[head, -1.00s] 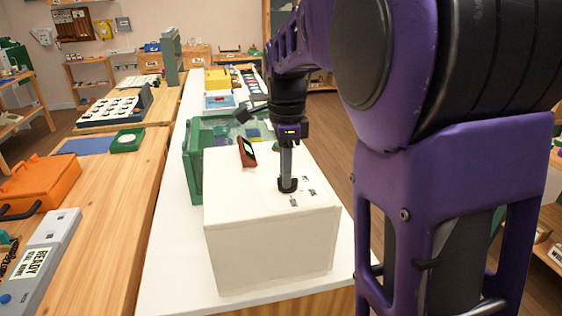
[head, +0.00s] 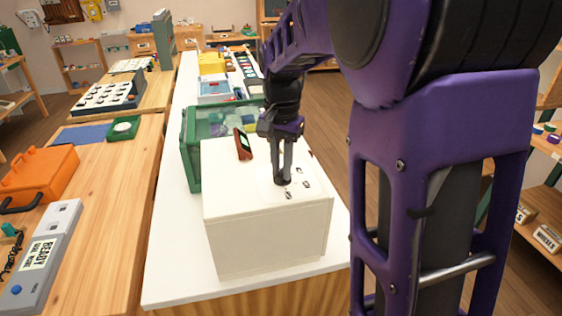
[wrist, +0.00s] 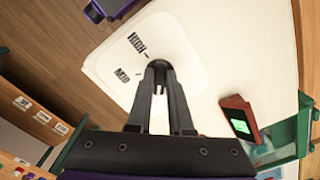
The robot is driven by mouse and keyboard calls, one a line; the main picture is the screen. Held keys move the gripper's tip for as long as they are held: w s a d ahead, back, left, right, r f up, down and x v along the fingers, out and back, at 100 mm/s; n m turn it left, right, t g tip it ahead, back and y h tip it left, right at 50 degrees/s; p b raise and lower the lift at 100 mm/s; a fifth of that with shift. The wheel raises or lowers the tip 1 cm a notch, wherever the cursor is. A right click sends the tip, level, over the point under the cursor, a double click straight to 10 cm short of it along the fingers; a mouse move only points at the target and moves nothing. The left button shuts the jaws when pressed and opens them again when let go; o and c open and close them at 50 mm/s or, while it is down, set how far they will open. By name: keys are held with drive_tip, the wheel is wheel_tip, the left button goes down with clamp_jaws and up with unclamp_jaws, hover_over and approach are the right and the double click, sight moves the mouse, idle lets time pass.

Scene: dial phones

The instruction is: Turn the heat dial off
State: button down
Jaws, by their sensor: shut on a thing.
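The heat dial (wrist: 157,66) is a small dark knob on the top of a white box. It sits on a pale rounded plate (wrist: 185,70) with black marks; "HIGH" (wrist: 137,43) and "MID" (wrist: 122,76) can be read in the wrist view. My gripper (wrist: 159,82) points down at the plate, with its two fingers shut on the dial. In the head view my gripper (head: 283,177) hides most of the dial. I cannot tell which mark the dial points to.
The white box (head: 265,235) stands on a white counter (head: 170,255). A red-brown device with a green screen (head: 243,144) is on the box, left of my gripper. A green crate (head: 190,150) is just behind. An orange case (head: 45,172) lies on the wooden bench at left.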

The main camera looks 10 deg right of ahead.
drive_tip(key=n, duration=0.3)
drive_tip(key=shift+n+p, duration=0.3)
drive_tip(key=n, duration=0.4)
drive_tip(key=shift+d, duration=0.15)
drive_tip(key=shift+n, duration=0.3)
drive_tip(key=c, duration=0.8)
unclamp_jaws()
drive_tip(key=shift+s, duration=0.1)
wheel_tip(320, 180, up, 18)
drive_tip(key=shift+f, duration=0.25)
